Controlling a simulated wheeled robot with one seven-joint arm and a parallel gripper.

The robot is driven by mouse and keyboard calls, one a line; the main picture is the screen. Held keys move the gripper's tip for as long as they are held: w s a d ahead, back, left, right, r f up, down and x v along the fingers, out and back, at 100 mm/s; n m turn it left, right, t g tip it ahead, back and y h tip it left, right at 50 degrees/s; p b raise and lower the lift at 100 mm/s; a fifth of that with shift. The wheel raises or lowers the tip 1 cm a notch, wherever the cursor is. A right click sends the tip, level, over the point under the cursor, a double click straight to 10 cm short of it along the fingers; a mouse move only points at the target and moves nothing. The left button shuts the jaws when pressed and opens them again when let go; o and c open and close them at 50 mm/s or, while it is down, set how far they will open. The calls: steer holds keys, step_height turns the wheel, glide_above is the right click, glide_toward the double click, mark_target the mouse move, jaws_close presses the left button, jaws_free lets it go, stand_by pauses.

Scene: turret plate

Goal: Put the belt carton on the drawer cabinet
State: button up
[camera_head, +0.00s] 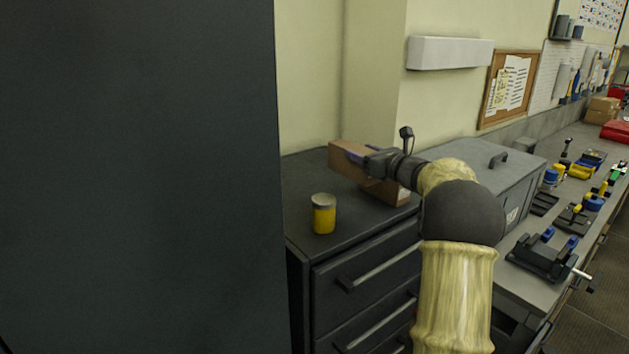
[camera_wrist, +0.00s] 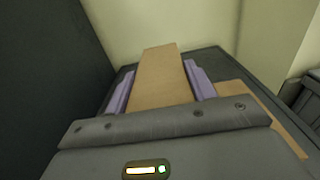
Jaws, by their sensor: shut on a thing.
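My gripper (camera_head: 362,157) is shut on a brown belt carton (camera_head: 345,161), with purple fingers on both sides of it. The wrist view shows the carton (camera_wrist: 160,72) between the two fingers. The carton is over the top of the dark drawer cabinet (camera_head: 345,225), toward the back. I cannot tell whether its underside touches the top. The wrist view also shows the cabinet top (camera_wrist: 212,62) behind the carton.
Another brown cardboard piece (camera_head: 386,192) lies on the cabinet, below and right of my gripper. A yellow can with a grey lid (camera_head: 323,214) stands front left. A grey case (camera_head: 480,170) is to the right. A dark tall panel (camera_head: 140,170) fills the left.

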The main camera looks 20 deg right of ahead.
mark_target(362, 174)
steer(key=shift+w+a+r, duration=0.1)
steer(key=shift+w, duration=0.35)
steer(key=shift+s, duration=0.45)
steer(key=shift+s+d+f, duration=0.2)
steer(key=shift+f, duration=0.1)
step_height(362, 174, down, 4)
steer(key=shift+w+f+p, duration=0.1)
steer(key=shift+f+p, duration=0.1)
steer(key=shift+p, duration=0.65)
steer(key=shift+w+a+f, duration=0.15)
steer(key=shift+f, duration=0.45)
step_height(362, 174, down, 4)
steer(key=shift+r+p, duration=0.2)
steer(key=shift+p, duration=0.55)
steer(key=shift+f, duration=0.15)
